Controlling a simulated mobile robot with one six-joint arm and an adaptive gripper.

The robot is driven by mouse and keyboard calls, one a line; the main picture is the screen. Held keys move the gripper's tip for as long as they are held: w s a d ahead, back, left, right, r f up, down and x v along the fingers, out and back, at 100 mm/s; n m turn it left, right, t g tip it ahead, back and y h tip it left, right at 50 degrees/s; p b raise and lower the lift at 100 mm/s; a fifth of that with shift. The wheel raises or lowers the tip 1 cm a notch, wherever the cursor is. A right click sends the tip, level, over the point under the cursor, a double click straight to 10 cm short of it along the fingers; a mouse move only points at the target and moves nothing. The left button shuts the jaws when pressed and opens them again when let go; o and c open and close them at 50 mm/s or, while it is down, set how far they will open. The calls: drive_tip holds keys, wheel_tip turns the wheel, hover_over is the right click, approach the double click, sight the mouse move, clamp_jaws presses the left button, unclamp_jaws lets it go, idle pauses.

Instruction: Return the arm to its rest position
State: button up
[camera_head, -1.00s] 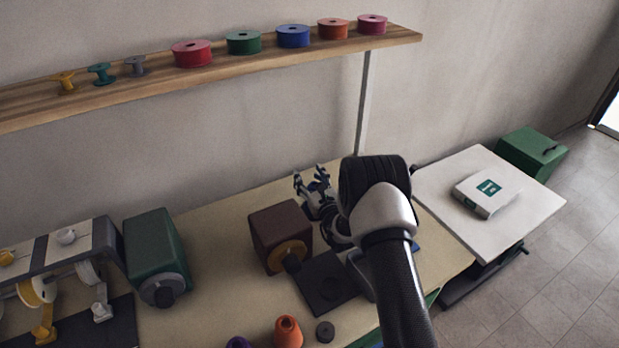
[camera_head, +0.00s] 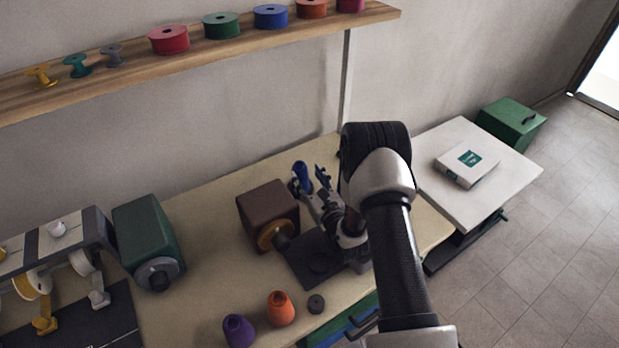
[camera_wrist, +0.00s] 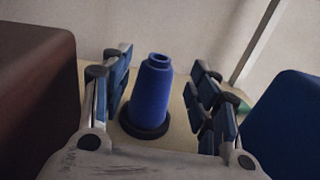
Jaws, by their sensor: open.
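My gripper (camera_head: 312,180) is at the back of the bench, just right of the brown box-shaped machine (camera_head: 266,212). Its jaws are open. A blue cone spool (camera_head: 301,172) shows at the jaws in the head view. In the wrist view the blue cone (camera_wrist: 151,92) stands upright on a dark round base between the two fingers, with a gap on each side. My arm reaches over the right part of the bench, its elbow high and hiding part of the bench behind it.
A green machine (camera_head: 146,240) stands left. A wooden shelf (camera_head: 190,50) with spools hangs above. A white side table (camera_head: 505,160) holds a boxed item (camera_head: 466,164).

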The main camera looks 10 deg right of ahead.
drive_tip(key=shift+s+d, duration=0.1)
drive_tip(key=shift+s, duration=0.4)
drive_tip(key=shift+r, duration=0.1)
